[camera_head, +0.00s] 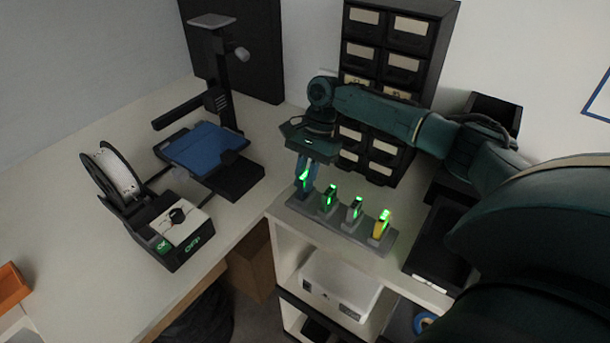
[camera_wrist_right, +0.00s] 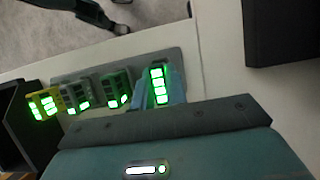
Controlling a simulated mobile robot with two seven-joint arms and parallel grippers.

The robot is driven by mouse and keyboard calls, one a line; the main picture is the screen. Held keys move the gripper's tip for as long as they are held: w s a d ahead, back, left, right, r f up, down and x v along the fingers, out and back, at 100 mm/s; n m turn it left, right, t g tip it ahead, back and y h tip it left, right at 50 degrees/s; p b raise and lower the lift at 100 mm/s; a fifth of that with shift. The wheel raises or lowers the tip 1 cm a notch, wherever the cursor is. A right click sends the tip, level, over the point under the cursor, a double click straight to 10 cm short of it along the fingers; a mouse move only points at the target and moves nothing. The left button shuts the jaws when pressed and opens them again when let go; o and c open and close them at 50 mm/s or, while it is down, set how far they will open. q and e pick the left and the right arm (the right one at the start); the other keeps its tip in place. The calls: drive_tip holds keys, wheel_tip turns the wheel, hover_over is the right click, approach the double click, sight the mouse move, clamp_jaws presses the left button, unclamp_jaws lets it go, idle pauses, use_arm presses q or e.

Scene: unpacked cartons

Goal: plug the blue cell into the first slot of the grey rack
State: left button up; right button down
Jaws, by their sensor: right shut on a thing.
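The grey rack (camera_head: 342,229) lies along the edge of the white worktop. My right gripper (camera_head: 308,168) points down at the rack's left end and is shut on the blue cell (camera_head: 304,184). In the right wrist view the blue cell (camera_wrist_right: 160,88) is at the right end of the rack (camera_wrist_right: 101,69), with green lights lit. The cell stands about upright at the end slot; its lower end is hidden, so I cannot tell how deep it sits. A dark green cell (camera_head: 328,200), a grey cell (camera_head: 353,210) and a yellow cell (camera_head: 380,226) stand in the rack. My left gripper is out of view.
A black drawer cabinet (camera_head: 400,48) stands behind the rack, close to my right arm. A 3D printer with a blue bed (camera_head: 203,146) and a spool (camera_head: 117,172) stand to the left. A black tray (camera_head: 437,243) lies right of the rack. A white box (camera_head: 340,288) sits below.

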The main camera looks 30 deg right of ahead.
sight(305, 175)
drive_tip(key=shift+f, duration=0.55)
idle(0.7)
drive_tip(key=c, duration=1.3)
unclamp_jaws()
drive_tip(key=shift+c, duration=0.2)
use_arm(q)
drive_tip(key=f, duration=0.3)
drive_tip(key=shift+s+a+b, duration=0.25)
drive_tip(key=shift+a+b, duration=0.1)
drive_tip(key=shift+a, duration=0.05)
use_arm(e)
wheel_tip(305, 175, up, 10)
drive_tip(key=shift+r, duration=0.1)
